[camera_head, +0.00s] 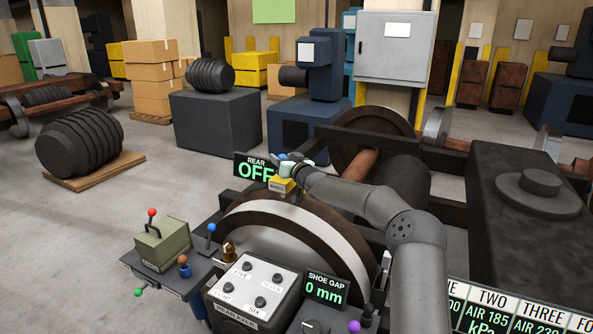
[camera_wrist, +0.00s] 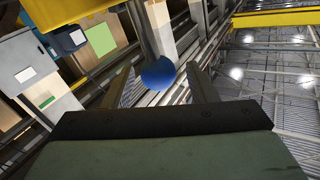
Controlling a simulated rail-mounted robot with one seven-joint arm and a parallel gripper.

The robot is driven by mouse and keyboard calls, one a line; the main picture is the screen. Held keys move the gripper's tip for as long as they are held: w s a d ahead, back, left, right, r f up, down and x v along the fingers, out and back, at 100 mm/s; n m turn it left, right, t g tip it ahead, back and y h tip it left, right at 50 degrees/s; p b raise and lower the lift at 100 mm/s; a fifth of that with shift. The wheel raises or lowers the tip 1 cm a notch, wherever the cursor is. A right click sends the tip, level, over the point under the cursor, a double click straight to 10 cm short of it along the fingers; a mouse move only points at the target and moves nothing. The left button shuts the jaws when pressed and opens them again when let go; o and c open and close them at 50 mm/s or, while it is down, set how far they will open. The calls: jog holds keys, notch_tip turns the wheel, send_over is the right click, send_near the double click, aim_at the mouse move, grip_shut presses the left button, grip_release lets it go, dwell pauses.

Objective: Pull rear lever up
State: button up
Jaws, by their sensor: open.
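A black sign (camera_head: 256,168) reads "REAR OFF" in the head view. A small blue knob (camera_head: 283,157) shows beside it, at the end of my arm. In the wrist view a round blue knob (camera_wrist: 158,73) with a grey shaft lies between my two fingers. My gripper (camera_wrist: 163,88) is open, with a finger on each side of the knob. I cannot tell whether either finger touches it. In the head view my gripper (camera_head: 296,165) is small and partly hidden, just above a yellow box (camera_head: 283,185) by the sign.
A wheel (camera_head: 295,240) stands below my gripper. At the front left are a green box with a red-knobbed lever (camera_head: 152,213) and another blue-knobbed lever (camera_head: 211,228). A button panel (camera_head: 252,287) and a "SHOE GAP 0 mm" display (camera_head: 325,290) stand in front.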

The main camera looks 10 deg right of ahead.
jog(key=b+v, duration=0.3)
jog(key=v, duration=1.3)
jog(key=shift+s+b, duration=0.2)
jog(key=shift+b, duration=0.2)
jog(key=shift+d, duration=0.1)
jog(key=s+a+f+n+g+h, duration=0.1)
jog(key=s+a+f+g+h, duration=0.1)
jog(key=s+a+f+g, duration=0.25)
jog(key=s+a+f+g+h, duration=0.2)
jog(key=s+f+g, duration=0.1)
jog(key=s+f, duration=0.3)
jog(key=s+f+m+g, duration=0.1)
jog(key=s+g, duration=0.3)
jog(key=s, duration=1.4)
jog(key=s+f+m+g+h, duration=0.1)
jog(key=s+g, duration=0.4)
jog(key=s, duration=1.4)
jog(key=shift+f, duration=0.85)
jog(key=shift+a, duration=0.1)
